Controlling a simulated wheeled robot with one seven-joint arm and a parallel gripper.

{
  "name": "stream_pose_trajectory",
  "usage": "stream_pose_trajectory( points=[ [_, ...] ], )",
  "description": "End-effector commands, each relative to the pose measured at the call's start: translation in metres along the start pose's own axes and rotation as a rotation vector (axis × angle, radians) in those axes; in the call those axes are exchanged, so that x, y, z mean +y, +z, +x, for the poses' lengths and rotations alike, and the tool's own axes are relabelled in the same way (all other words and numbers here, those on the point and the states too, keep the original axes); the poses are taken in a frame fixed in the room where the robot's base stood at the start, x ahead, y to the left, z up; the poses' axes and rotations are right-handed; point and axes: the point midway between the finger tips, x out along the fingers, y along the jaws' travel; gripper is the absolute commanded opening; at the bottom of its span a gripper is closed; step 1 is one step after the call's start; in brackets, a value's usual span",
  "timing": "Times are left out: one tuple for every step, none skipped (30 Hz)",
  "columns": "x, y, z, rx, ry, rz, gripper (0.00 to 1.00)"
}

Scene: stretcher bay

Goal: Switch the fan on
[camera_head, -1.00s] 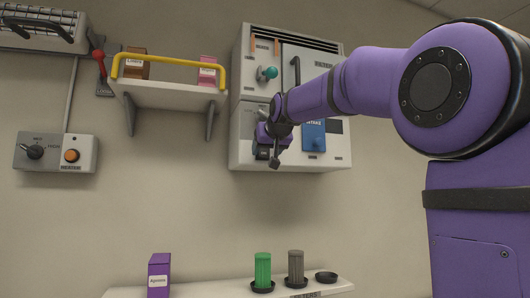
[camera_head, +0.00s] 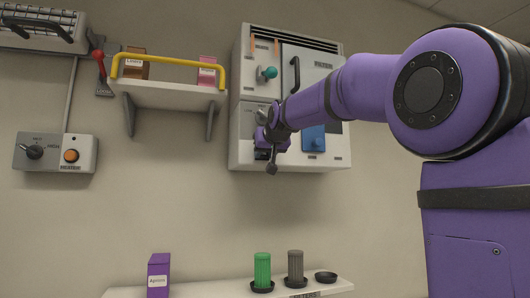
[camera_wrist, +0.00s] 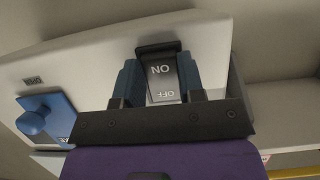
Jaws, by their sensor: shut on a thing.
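A black rocker switch (camera_wrist: 164,78) marked ON and OFF sits on a light wall unit in the wrist view. My gripper (camera_wrist: 160,85) has one blue finger on each side of the switch, shut on it. The ON end lies farther from my palm and the OFF end nearer. In the head view my gripper (camera_head: 266,150) is at the lower left front of the grey-white wall unit (camera_head: 340,155). The wrist hides much of the switch there. I cannot tell from the head view which way the rocker is tipped.
A blue panel with a knob (camera_head: 314,141) is right of my gripper. Above are a teal knob (camera_head: 270,72) and a dark handle (camera_head: 295,75). A yellow-railed shelf (camera_head: 165,95) and a heater control box (camera_head: 56,152) are left. A filter shelf (camera_head: 215,287) stands below.

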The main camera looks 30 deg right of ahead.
Motion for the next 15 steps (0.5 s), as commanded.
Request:
stream_pose_trajectory(
  points=[
    [-0.0007, 0.0014, 0.0002, 0.024, -0.001, -0.001, 0.12],
    [-0.0006, 0.0015, 0.0002, 0.042, -0.001, -0.001, 0.12],
    [-0.0004, 0.0022, 0.0008, 0.066, -0.001, -0.001, 0.12],
    [-0.0005, 0.0024, 0.0012, 0.084, -0.001, -0.001, 0.12],
    [-0.0006, 0.0028, 0.0017, 0.102, -0.001, -0.001, 0.12],
    [-0.0008, 0.0033, 0.0024, 0.125, -0.001, -0.001, 0.12],
    [-0.0008, 0.0034, 0.0027, 0.143, -0.001, -0.001, 0.12],
    [-0.0006, 0.0039, 0.0032, 0.161, -0.001, 0.000, 0.12],
    [-0.0003, 0.0041, 0.0036, 0.183, -0.001, 0.000, 0.12],
    [-0.0001, 0.0040, 0.0038, 0.200, 0.000, 0.000, 0.12],
    [0.0000, 0.0043, 0.0042, 0.214, 0.000, 0.000, 0.12],
    [0.0000, 0.0045, 0.0045, 0.231, 0.000, 0.000, 0.12],
    [-0.0001, 0.0043, 0.0046, 0.242, 0.000, 0.000, 0.12],
    [-0.0001, 0.0043, 0.0046, 0.252, 0.000, 0.000, 0.12],
    [-0.0002, 0.0045, 0.0048, 0.263, -0.001, 0.000, 0.12]
  ],
)
